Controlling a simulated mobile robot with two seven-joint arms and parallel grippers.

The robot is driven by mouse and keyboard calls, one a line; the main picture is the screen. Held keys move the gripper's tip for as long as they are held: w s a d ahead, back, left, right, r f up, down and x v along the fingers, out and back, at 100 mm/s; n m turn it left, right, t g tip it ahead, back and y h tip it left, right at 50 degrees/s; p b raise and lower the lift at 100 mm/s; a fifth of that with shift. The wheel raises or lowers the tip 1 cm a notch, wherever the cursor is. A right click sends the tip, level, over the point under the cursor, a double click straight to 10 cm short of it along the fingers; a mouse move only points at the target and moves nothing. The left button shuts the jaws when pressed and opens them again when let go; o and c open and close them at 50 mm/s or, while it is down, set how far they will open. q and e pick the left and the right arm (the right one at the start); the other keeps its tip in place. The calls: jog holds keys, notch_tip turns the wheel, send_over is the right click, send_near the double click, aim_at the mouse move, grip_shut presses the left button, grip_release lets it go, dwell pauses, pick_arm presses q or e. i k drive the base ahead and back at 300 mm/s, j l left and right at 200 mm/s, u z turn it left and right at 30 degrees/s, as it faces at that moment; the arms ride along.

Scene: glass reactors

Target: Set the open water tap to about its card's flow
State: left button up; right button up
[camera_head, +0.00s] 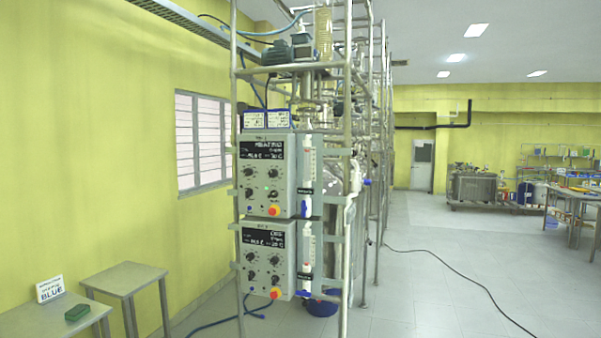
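Two white upright flow tubes, an upper one (308,162) and a lower one (308,246), stand along the right edges of two grey control boxes on a steel frame. A blue tap handle (305,209) sits at the foot of the upper tube, and another blue handle (304,293) at the foot of the lower. A further blue handle (367,182) is on white piping to the right. Two blue-and-white cards (252,119) (277,119) stand on the upper box; their text is too small to read. I cannot tell which tap is open. Neither gripper shows.
The upper box (281,160) and lower box (252,281) have dials and displays. At lower left are two small tables (128,276), a white sign reading BLUE (50,289) and a green block (77,312). A black cable (470,278) crosses the otherwise open floor at right.

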aim_at(304, 208)
jog(key=i+z, duration=0.15)
jog(key=z, duration=0.2)
jog(key=i+j+z, duration=0.1)
jog(key=z, duration=0.25)
jog(key=i+j+z, duration=0.1)
jog(key=z, duration=0.25)
jog(key=i+j+z, duration=0.15)
jog(key=j, duration=0.2)
jog(key=i+j+z, duration=0.2)
jog(key=j, duration=0.15)
jog(key=i+j+z, duration=0.15)
jog(key=j, duration=0.25)
jog(key=i+j, duration=0.15)
jog(key=j, duration=0.25)
jog(key=i+j+z, duration=0.1)
jog(key=j, duration=0.3)
jog(key=i+j, duration=0.15)
jog(key=j, duration=0.3)
jog(key=i+j, duration=0.1)
jog(key=j, duration=0.3)
jog(key=i+j+z, duration=0.1)
jog(key=j, duration=0.35)
